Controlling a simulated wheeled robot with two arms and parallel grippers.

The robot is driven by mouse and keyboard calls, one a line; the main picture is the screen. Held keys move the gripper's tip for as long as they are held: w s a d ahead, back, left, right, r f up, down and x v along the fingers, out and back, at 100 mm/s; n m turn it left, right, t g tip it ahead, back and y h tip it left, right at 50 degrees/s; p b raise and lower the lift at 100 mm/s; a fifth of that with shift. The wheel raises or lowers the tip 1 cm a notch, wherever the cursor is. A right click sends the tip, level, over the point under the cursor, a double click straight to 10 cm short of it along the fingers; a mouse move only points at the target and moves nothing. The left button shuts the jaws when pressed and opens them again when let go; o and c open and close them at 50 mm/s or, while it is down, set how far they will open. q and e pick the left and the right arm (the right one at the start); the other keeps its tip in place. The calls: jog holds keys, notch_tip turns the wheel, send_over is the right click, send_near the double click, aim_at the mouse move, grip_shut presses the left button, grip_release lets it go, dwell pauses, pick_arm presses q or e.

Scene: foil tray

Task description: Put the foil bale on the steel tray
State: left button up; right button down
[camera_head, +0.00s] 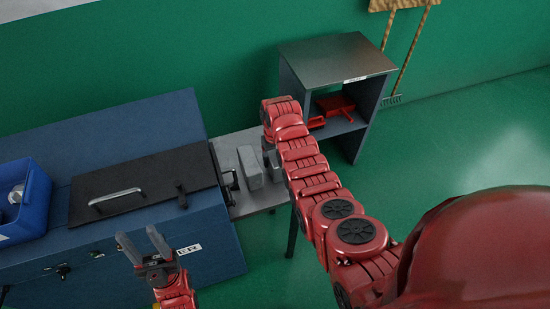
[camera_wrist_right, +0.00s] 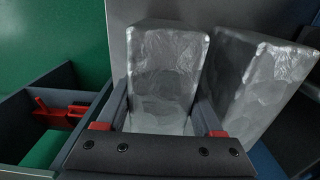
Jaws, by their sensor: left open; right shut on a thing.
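A silvery, crinkled foil bale (camera_wrist_right: 165,75) sits between the two fingers of my right gripper (camera_wrist_right: 163,110), which is shut on it. In the head view my right gripper (camera_head: 268,149) is partly hidden by its own wrist, and only a small grey part of the held bale shows. A second foil bale (camera_head: 249,165) stands close to its left on a grey metal surface (camera_head: 227,150), which looks like the steel tray. This second bale also shows at the right of the wrist view (camera_wrist_right: 260,85). I cannot tell whether the held bale touches the surface. My left gripper (camera_head: 137,237) is open and empty.
A blue machine (camera_head: 150,120) with a black, handled lid (camera_head: 140,188) stands left of the grey surface. A blue bin (camera_head: 35,205) is at far left. A dark open cabinet (camera_head: 335,60) with red items (camera_head: 335,105) stands behind right. Green floor lies clear at right.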

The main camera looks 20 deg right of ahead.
jog(key=shift+f, duration=0.2)
grip_release()
jog(key=shift+r, duration=0.1)
jog(key=shift+r, duration=0.15)
